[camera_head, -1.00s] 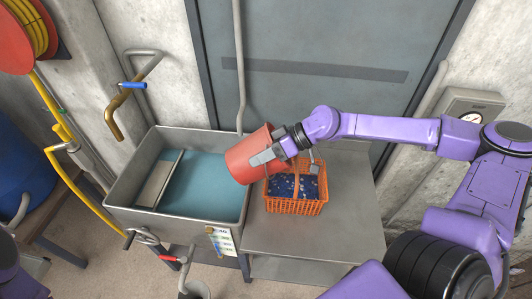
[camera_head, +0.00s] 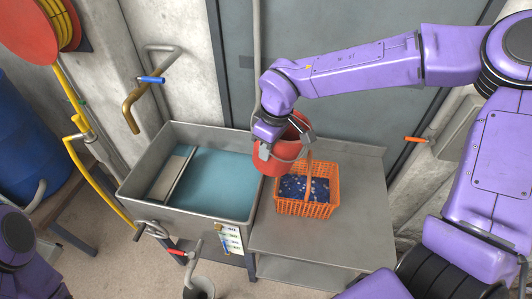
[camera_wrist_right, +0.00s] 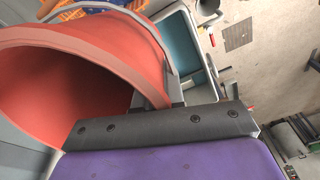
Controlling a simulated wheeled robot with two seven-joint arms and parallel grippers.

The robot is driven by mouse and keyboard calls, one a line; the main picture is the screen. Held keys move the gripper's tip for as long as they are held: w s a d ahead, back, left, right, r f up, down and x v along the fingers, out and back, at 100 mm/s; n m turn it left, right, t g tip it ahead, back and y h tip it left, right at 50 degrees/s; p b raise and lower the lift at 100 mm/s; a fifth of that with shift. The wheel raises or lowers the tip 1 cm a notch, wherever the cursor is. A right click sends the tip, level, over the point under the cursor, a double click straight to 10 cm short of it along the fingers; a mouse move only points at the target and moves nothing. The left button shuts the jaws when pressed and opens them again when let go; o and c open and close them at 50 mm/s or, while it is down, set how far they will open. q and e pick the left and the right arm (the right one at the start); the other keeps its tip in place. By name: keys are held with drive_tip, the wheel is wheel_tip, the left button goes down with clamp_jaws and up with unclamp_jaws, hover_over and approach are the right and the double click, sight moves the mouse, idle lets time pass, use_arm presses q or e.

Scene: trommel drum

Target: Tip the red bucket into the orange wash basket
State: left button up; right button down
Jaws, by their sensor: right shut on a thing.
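The red bucket (camera_head: 278,163) is held above the left rear of the orange wash basket (camera_head: 305,209). A corner of the basket (camera_wrist_right: 65,15) shows behind the bucket there. My left gripper is out of view.
A grey sink (camera_head: 128,190) with blue-green water adjoins the basket's metal table (camera_head: 350,225) on the left. The table is clear right of the basket. A grey door (camera_head: 350,125) stands behind. A yellow hose (camera_head: 95,185) and blue barrel (camera_head: 35,140) are far left.

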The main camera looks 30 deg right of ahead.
drive_tip(key=r, duration=0.1)
drive_tip(key=r+h, duration=0.2)
drive_tip(key=shift+s+d+r+g, duration=0.1)
drive_tip(key=shift+s+d+g, duration=0.05)
drive_tip(key=shift+d+g, duration=0.15)
drive_tip(key=shift+s, duration=0.1)
drive_tip(key=s+a+r+b, duration=0.2)
drive_tip(key=s+a+r, duration=0.1)
drive_tip(key=s, duration=0.3)
drive_tip(key=shift+s+a+b, duration=0.35)
drive_tip(key=shift+a, duration=0.15)
